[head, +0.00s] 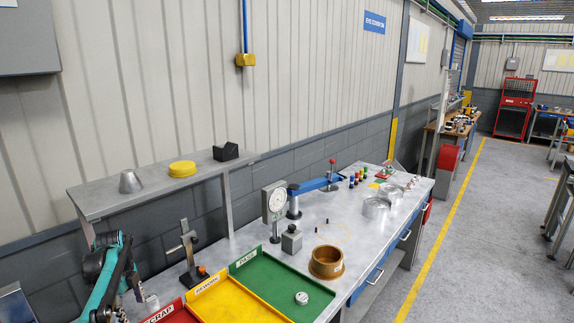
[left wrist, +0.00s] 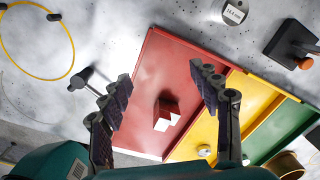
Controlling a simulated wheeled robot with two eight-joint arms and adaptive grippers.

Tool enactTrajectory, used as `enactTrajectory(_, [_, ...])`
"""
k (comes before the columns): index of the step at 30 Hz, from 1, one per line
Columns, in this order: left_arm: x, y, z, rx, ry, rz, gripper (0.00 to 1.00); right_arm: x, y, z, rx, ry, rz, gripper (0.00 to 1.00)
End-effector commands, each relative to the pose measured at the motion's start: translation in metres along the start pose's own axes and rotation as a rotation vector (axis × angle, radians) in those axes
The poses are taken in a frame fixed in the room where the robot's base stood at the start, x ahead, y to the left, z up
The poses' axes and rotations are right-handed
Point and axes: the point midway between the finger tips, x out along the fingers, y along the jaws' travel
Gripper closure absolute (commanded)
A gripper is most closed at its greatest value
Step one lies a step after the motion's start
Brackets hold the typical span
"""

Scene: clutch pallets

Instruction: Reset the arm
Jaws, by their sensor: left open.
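My left arm comes in at the lower left of the head view. In the left wrist view my left gripper (left wrist: 160,84) is open, its two dark padded fingers wide apart with nothing between them touching the pads. Beyond the fingers lies the red tray (left wrist: 180,55), with a dark red block with white faces (left wrist: 166,115) in it. The red tray also shows at the bottom of the head view (head: 178,313), marked SCRAP. My right gripper is in neither view.
Beside the red tray are a yellow tray (head: 240,303) and a green tray (head: 265,270) holding a small silver round part (head: 301,298). A brass ring (head: 326,262), a dial gauge (head: 274,203) and a black stand (head: 190,255) stand nearby. A shelf (head: 155,190) overhangs the bench's back.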

Motion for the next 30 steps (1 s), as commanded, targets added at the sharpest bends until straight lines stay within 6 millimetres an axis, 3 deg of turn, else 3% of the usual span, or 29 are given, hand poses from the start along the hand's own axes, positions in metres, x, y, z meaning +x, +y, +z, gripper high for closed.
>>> enactTrajectory(8, [-0.032,0.011,-0.053,-0.197,-0.023,-0.067,0.37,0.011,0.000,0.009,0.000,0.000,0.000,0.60])
enactTrajectory(13, [-0.056,0.033,-0.108,-0.405,-0.023,-0.146,0.37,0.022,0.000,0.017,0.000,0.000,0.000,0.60])
enactTrajectory(18, [-0.071,0.074,-0.172,-0.670,0.013,-0.246,0.37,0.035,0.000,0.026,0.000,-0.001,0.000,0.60])
enactTrajectory(22, [-0.070,0.113,-0.216,-0.872,0.070,-0.317,0.37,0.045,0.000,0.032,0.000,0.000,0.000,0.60])
enactTrajectory(30, [-0.034,0.200,-0.289,-1.277,0.261,-0.424,0.37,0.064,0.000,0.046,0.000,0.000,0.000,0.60])
